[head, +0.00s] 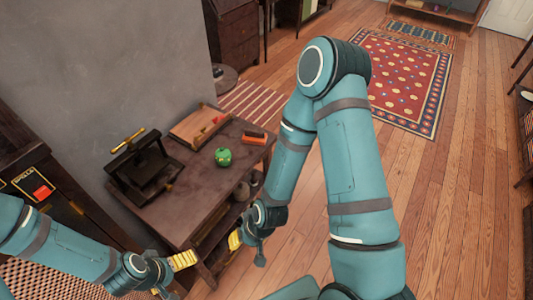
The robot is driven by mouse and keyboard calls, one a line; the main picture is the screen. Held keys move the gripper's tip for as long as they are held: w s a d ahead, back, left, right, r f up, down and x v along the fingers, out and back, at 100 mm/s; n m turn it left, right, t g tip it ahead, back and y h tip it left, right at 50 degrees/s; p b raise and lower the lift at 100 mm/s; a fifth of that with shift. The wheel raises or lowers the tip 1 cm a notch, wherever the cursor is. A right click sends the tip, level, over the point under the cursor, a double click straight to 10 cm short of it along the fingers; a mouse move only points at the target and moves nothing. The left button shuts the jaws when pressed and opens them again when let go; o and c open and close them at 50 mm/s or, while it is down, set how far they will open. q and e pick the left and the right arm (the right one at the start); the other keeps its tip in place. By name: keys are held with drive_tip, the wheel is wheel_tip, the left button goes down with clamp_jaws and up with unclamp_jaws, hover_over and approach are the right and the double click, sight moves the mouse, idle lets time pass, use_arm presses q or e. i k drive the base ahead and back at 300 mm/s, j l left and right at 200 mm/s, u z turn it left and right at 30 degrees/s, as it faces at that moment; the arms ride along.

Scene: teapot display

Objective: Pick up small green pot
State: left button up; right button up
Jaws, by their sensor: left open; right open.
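A small green pot (223,157) stands on the dark wooden table (189,206), near the middle of its top. My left gripper (184,261) has yellow fingers and is open and empty at the table's front corner, lower left of the pot. My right gripper (236,240) is open and empty beside the table's right front side, below the pot in the picture. Both grippers are apart from the pot, and nothing covers the pot in this view.
A black press-like device (143,167) stands at the table's left. A grey wall (110,60) borders the table. Wooden floor (450,190) is open to the right.

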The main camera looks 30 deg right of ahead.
sight(223, 158)
drive_tip(key=z, duration=0.45)
drive_tip(key=i+l, duration=0.1)
drive_tip(key=l, duration=0.15)
drive_tip(key=i+l, duration=0.1)
drive_tip(key=l, duration=0.15)
drive_tip(key=i+l+z, duration=0.1)
drive_tip(key=i+l, duration=0.15)
drive_tip(key=i, duration=0.15)
drive_tip(key=i+l, duration=0.25)
drive_tip(key=i, duration=0.15)
drive_tip(key=j+z, duration=0.1)
drive_tip(key=i, duration=0.05)
